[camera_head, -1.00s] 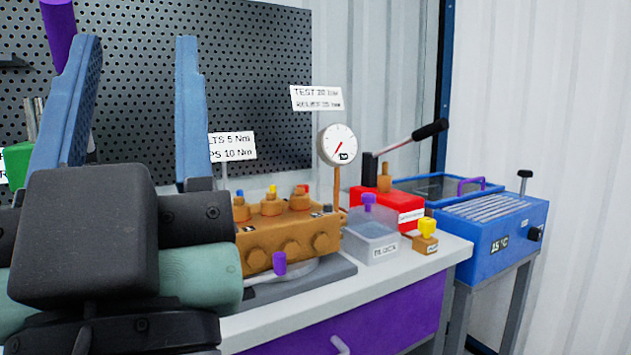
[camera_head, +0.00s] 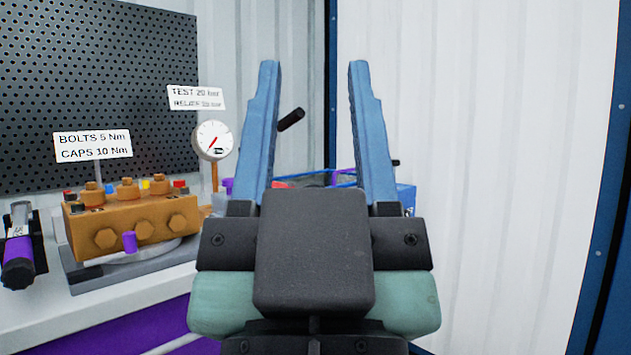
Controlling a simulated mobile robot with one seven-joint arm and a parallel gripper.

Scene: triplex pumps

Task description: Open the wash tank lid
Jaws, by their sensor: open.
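My gripper (camera_head: 313,66) is open and empty, its two blue fingers pointing up in the middle of the head view. Behind it, between the fingers, a strip of the blue-framed wash tank lid (camera_head: 345,179) shows, with a bit of its purple handle (camera_head: 333,179). Part of the blue tank unit (camera_head: 407,197) shows just right of the right finger. The gripper body hides most of the tank and lid. No contact between fingers and lid can be seen.
On the bench at left stand the orange pump (camera_head: 135,222), a pressure gauge (camera_head: 212,141) and a purple-and-black tool (camera_head: 19,255). A black lever grip (camera_head: 291,119) shows between the fingers. The white wall (camera_head: 480,150) at right is bare.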

